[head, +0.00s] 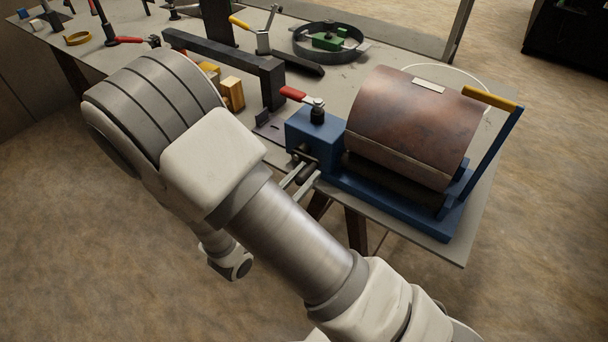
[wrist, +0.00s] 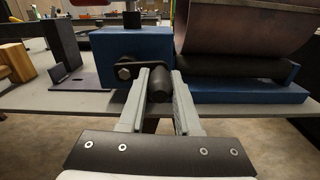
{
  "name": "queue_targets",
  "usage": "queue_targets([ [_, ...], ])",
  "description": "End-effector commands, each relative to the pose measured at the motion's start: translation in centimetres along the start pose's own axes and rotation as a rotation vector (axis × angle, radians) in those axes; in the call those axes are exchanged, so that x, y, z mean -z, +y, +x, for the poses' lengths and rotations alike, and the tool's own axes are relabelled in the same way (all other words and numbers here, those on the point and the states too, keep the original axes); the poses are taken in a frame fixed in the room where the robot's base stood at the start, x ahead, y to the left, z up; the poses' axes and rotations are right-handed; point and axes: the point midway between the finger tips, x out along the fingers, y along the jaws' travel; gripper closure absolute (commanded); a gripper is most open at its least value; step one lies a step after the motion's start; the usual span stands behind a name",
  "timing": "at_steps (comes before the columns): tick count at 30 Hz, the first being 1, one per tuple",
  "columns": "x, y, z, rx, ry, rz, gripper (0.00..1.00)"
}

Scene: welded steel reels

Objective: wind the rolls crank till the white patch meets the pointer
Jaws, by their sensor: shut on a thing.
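The blue rolls (head: 400,196) stand at the table's right end with a curved brown steel sheet (head: 405,125) over them. The white patch (head: 428,86) lies on top of the sheet, left of and apart from the yellow pointer (head: 492,99) on its blue post. My gripper (head: 302,181) is at the left block of the rolls. In the wrist view, my gripper (wrist: 160,78) is shut on the dark knob of the crank (wrist: 161,88). The crank arm (wrist: 140,66) runs left from the knob to a bolt on the blue block. The pointer is outside the wrist view.
A dark steel bar frame (head: 225,58), yellow wooden blocks (head: 232,92) and a round dark ring (head: 330,42) are on the table (head: 385,42) to the left and behind. The floor in front is clear.

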Motion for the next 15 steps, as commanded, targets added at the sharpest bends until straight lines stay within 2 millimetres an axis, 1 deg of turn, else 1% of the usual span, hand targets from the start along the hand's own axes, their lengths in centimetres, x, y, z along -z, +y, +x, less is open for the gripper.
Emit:
queue_targets([
  [2, 0.59, -0.03, -0.03, -0.001, 0.0, 0.042, 1.0],
  [6, 0.81, -0.07, -0.04, -0.001, 0.0, 0.11, 1.0],
  [15, 0.67, -0.07, -0.05, -0.001, 0.001, 0.123, 1.0],
])
